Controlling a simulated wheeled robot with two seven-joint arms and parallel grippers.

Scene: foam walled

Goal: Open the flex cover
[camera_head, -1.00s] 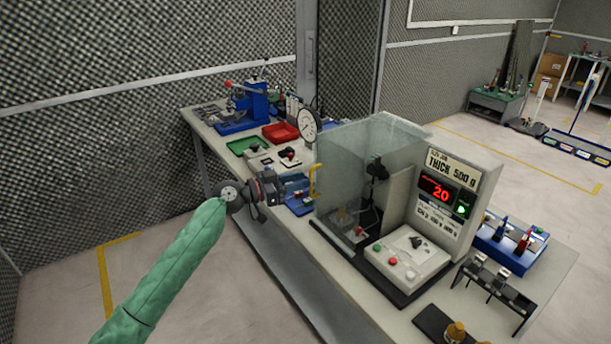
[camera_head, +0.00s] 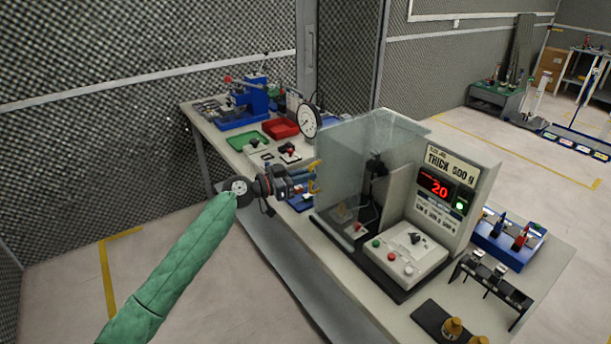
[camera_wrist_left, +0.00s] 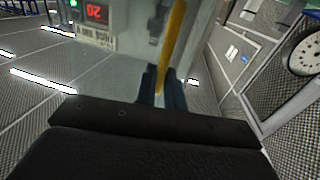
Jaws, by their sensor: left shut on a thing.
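The flex cover is a clear, greenish guard (camera_head: 342,160) on the left side of the flex jig, with a yellow upright handle (camera_head: 317,167) at its left edge. My left gripper (camera_head: 312,180) is shut on this handle. In the left wrist view the yellow handle (camera_wrist_left: 174,40) runs down between the two dark blue fingers (camera_wrist_left: 161,88), and the clear panel spreads to the left of it. The jig's display panel (camera_head: 437,186) shows a red 20 and a green lamp. My right gripper is not in view.
A white control box (camera_head: 407,250) with buttons sits in front of the jig's panel. A dial gauge (camera_head: 309,121), a red tray (camera_head: 281,129) and a green tray (camera_head: 247,140) stand behind on the bench. Floor left of the bench is clear.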

